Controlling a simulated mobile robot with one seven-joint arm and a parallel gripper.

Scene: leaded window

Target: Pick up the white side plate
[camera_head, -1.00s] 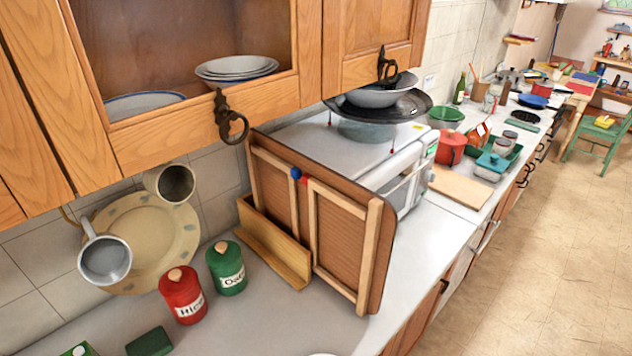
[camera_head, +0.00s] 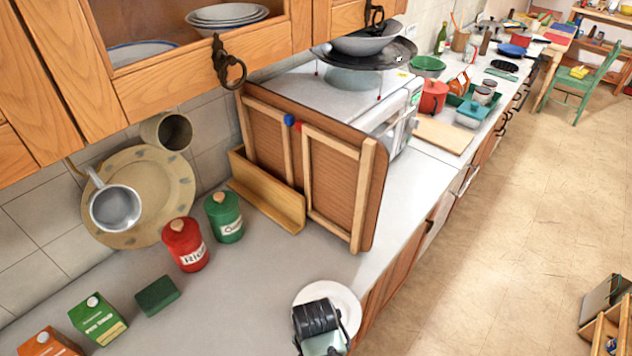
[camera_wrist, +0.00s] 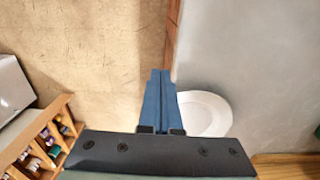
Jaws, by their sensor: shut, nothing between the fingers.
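The white side plate (camera_head: 348,302) lies flat on the grey counter near its front edge, at the bottom of the head view. It also shows in the wrist view (camera_wrist: 212,112), just right of the fingers. My gripper (camera_wrist: 160,73) has its blue fingers together with nothing between them. In the wrist view the fingertips appear beside the plate, over the counter edge and floor, and do not hold the plate. In the head view my dark wrist covers part of the plate, and the fingertips cannot be made out.
Red (camera_head: 185,246) and green (camera_head: 224,217) canisters, a green block (camera_head: 157,296) and cartons (camera_head: 97,318) stand left of the plate. A wooden-framed panel (camera_head: 310,170) stands behind it. Wooden cupboards (camera_head: 155,85) overhang the counter. A wooden rack (camera_wrist: 45,140) stands off the counter.

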